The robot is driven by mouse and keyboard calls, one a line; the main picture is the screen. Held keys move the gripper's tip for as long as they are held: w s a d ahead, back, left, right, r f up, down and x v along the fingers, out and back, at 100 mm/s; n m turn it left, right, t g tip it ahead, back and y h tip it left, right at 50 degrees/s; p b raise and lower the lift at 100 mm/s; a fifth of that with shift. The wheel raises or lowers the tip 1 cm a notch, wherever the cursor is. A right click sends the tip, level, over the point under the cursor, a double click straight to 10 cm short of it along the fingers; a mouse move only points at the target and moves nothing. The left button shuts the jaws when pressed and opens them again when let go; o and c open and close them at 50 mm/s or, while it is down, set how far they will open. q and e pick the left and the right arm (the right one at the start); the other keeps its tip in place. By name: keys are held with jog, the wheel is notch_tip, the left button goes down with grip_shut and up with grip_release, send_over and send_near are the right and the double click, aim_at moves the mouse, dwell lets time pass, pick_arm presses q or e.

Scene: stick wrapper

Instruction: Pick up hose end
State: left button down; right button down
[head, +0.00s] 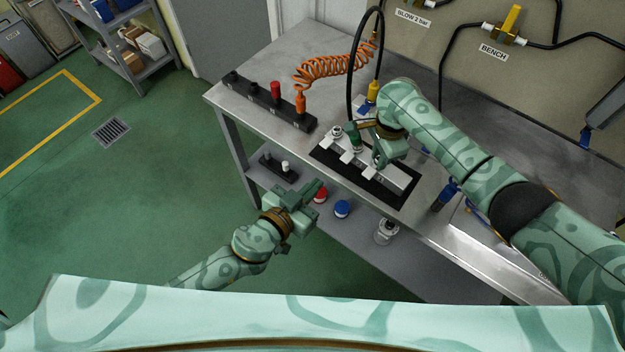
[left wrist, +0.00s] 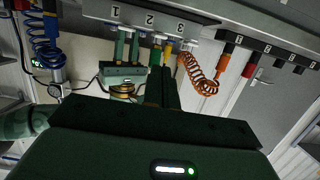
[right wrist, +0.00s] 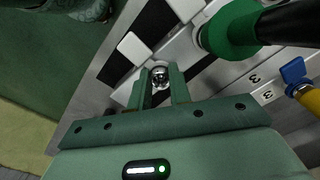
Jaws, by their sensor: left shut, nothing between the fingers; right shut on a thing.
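A green hose end (head: 355,140) with a black hose stands on the white manifold (head: 400,183); it shows large in the right wrist view (right wrist: 232,30). An orange hose end (head: 300,104) on the orange coiled hose (head: 335,66) stands in the black rack (head: 258,96). My right gripper (head: 377,158) is over the manifold, beside the green hose end. In the right wrist view its fingers are shut on a round metal fitting (right wrist: 160,74). My left gripper (head: 317,188) is shut and empty, in front of the bench, below the manifold, apart from both hose ends.
A red plug (head: 275,89) stands in the black rack. The lower shelf holds a red cap (head: 320,195), a blue cap (head: 342,208) and a metal fitting (head: 386,231). A blue fitting (head: 446,192) hangs at the bench's front edge. Floor to the left is clear.

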pick_arm(q)
jog(key=c, duration=1.5)
grip_release()
jog(key=shift+o, duration=0.2)
jog(key=shift+w+d+r+m, duration=0.1)
jog(key=shift+w+r+m, duration=0.05)
jog(key=shift+m, duration=0.25)
jog(key=m+y, duration=0.3)
jog(key=m, duration=2.8)
send_near(353, 140)
jog(key=x, duration=1.2)
